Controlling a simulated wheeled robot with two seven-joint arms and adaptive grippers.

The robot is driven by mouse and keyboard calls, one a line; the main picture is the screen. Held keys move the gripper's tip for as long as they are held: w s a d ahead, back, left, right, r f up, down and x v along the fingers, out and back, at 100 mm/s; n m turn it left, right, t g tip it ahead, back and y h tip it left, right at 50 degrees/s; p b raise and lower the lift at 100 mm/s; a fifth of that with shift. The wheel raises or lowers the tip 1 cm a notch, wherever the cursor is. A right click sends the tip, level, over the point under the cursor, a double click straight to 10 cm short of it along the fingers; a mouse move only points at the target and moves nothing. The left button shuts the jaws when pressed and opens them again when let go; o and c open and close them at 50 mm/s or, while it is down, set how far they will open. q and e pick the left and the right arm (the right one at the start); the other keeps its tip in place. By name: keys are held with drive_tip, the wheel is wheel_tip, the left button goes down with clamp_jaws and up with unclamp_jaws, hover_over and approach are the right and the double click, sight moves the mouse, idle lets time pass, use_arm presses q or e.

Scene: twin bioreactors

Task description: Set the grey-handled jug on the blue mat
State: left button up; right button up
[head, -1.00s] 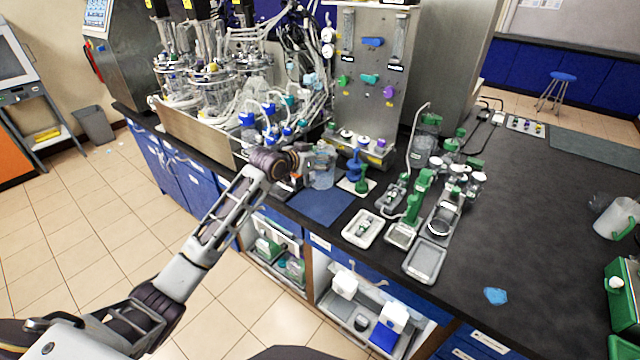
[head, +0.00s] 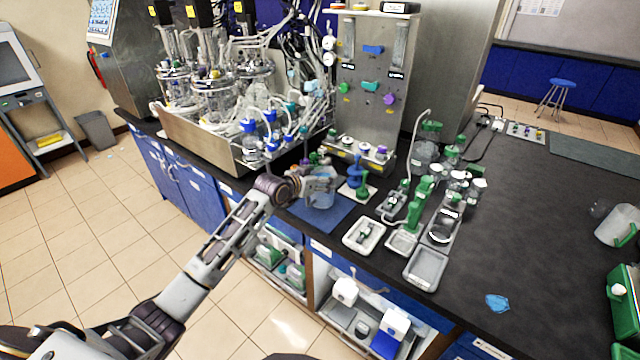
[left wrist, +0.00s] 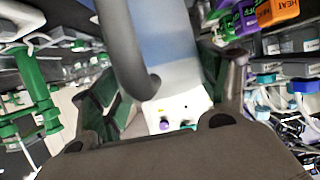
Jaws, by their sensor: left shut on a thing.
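The jug (head: 322,192) is clear with a bluish body. It stands upright over the blue mat (head: 332,222), near the front edge of the bench. I cannot tell whether its base touches the mat. My left gripper (head: 305,186) is shut on the jug from the left and partly hides it. In the left wrist view, the jug's grey handle (left wrist: 124,45) and pale blue body lie between the fingers of the left gripper (left wrist: 165,95). My right gripper is in neither view.
A white pad (head: 346,192) with blue and green items lies just right of the mat. White and grey trays (head: 363,236) stand farther right. The bioreactors (head: 215,95) and a metal panel (head: 372,90) rise behind. The dark bench at right (head: 545,215) is mostly clear.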

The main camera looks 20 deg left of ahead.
use_arm(q)
drive_tip(key=shift+f, duration=1)
drive_tip(key=shift+f, duration=0.1)
drive_tip(key=o, duration=2)
drive_tip(key=shift+f, duration=0.1)
drive_tip(key=shift+o, duration=0.2)
drive_tip(key=shift+s, duration=0.1)
drive_tip(key=shift+s+a+r, duration=0.15)
drive_tip(key=shift+s+r, duration=0.15)
drive_tip(key=v, duration=1.1)
drive_tip(key=shift+s, duration=0.1)
